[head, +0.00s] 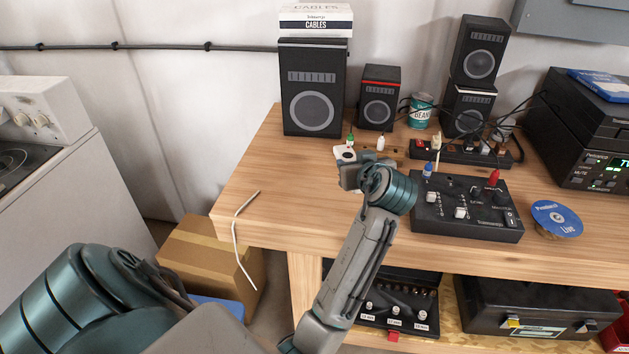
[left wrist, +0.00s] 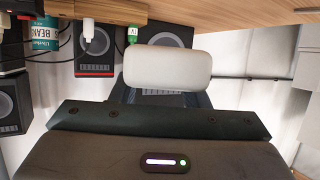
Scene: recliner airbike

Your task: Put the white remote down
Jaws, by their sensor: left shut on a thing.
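The white remote (head: 343,151) is a small pale block with a dark round spot, over the back left part of the wooden table (head: 270,190) in the head view. My left gripper (head: 351,164) is shut on it. In the left wrist view the remote (left wrist: 167,68) is a rounded white block held between the fingers. I cannot tell whether the remote touches the tabletop. My right gripper is not in view.
A black mixer (head: 467,210) is right of the gripper. Speakers (head: 312,90), a bean can (head: 420,110) and a power strip (head: 460,152) stand behind. A thin white cable (head: 236,235) hangs over the left edge. Table left of the gripper is clear.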

